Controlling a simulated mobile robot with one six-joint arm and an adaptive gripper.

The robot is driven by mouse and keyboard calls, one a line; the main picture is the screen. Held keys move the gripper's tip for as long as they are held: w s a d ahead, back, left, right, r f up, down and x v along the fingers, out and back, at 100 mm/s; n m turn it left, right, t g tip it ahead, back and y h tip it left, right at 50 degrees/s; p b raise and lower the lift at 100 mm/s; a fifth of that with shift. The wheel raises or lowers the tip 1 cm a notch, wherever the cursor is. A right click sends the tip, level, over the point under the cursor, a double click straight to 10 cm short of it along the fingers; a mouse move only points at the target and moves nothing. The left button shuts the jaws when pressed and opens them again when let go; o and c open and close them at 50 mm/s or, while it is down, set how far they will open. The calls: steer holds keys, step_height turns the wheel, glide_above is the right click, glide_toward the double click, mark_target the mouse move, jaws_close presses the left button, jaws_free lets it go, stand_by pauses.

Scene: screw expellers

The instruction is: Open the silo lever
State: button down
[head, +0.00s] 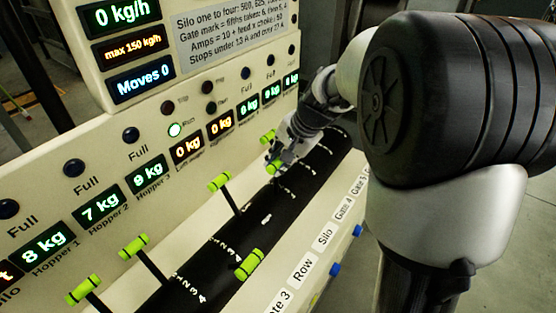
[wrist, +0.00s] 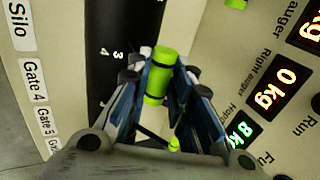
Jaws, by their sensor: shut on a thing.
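My gripper (head: 274,160) is over the black slotted strip (head: 268,205), at the far part of the row of levers. It is shut on a bright green lever handle (wrist: 158,78), which sits between the blue-lined fingers in the wrist view. Scale marks 3 and 4 show on the strip beside it. The Silo label (head: 324,236) is on the front panel, and it also shows in the wrist view (wrist: 18,25). I cannot tell for sure from the labels which lever this handle belongs to.
Other green-handled levers stand nearby: one left of my gripper (head: 219,181), one towards the front (head: 249,263), two at lower left (head: 133,245) and one just behind (head: 268,136). The display panel (head: 130,45) reads 0 kg/h and Moves 0.

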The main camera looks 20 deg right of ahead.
steer(key=c, duration=1.9)
jaws_free()
steer(key=shift+s+f, duration=0.25)
steer(key=shift+f, duration=0.25)
steer(key=shift+o, duration=1.3)
steer(key=shift+w, duration=0.3)
steer(key=shift+o, duration=1)
steer(key=shift+s+r, duration=0.1)
steer(key=shift+r, duration=0.05)
steer(key=v, duration=1.2)
